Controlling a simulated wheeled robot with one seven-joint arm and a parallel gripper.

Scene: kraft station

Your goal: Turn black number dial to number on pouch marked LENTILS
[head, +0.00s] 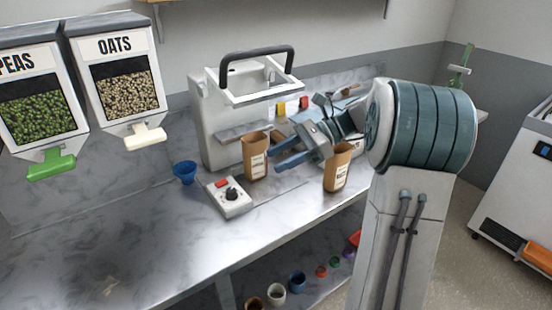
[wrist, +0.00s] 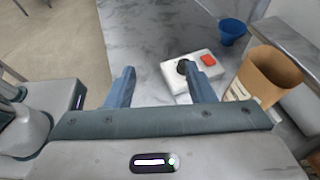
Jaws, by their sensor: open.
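The black number dial (head: 232,195) sits on top of a small white box (head: 238,208) on the marble counter, with a red button (head: 222,183) beside it. The dial also shows in the wrist view (wrist: 183,66); its numbers are too small to read. Two brown paper pouches stand upright, one (head: 256,158) behind the box and one (head: 338,168) to the right. Both have labels, too small to read here. My gripper (head: 281,153) is open and empty, above the counter to the right of the box. In the wrist view its fingers (wrist: 160,88) are spread, with the box beyond the right finger.
A blue funnel-like cup (head: 185,172) stands left of the box. A white sealing machine (head: 215,120) with a black handle is behind. PEAS and OATS dispensers (head: 125,85) hang at left. The counter's left front (head: 110,245) is clear. Small cups sit on a lower shelf.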

